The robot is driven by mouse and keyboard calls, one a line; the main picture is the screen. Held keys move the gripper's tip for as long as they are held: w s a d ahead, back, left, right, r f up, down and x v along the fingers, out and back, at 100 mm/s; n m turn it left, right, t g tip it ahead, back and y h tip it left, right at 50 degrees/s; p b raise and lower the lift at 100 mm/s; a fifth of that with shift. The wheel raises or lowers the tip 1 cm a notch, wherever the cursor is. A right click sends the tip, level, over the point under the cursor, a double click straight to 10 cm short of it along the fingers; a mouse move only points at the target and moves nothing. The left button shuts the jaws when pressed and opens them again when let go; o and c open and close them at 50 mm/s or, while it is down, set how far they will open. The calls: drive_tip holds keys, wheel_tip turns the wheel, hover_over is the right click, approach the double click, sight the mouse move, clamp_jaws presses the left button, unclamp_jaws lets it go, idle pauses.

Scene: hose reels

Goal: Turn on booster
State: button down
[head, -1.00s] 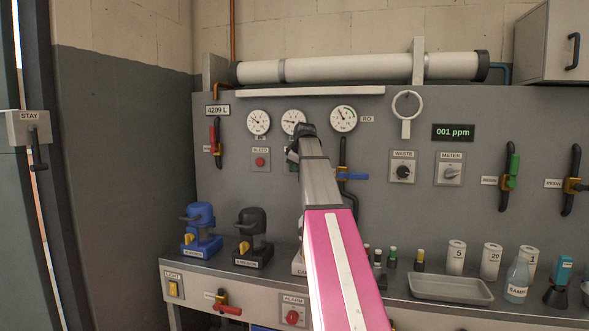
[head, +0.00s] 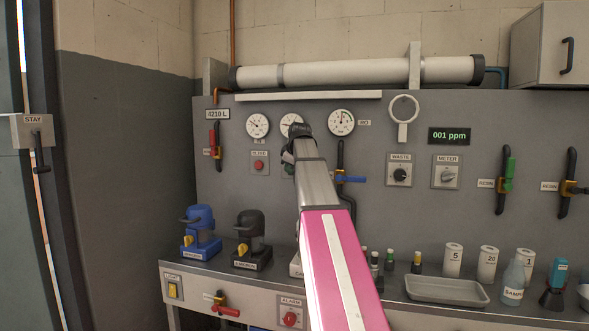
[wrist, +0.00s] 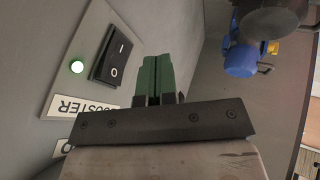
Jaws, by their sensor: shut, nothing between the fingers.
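The booster plate on the panel shows in the wrist view, with its inverted, partly cut-off label (wrist: 86,107). It carries a black rocker switch (wrist: 111,58) marked I and O. In the head view my gripper is mostly hidden at the end of my arm, below the middle gauge (head: 291,120), and the booster switch is hidden too.
Left of my arm is the red bleed button (head: 258,166); right is a blue-handled valve (head: 349,179). Blue (head: 201,229) and black (head: 251,234) pumps stand on the bench. A tray (head: 446,301) and bottles are at right. A counter (head: 217,114) reads 4210 L.

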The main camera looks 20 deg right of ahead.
drive_tip(key=v, duration=0.9)
drive_tip(key=shift+s+a, duration=0.15)
drive_tip(key=shift+s, duration=0.3)
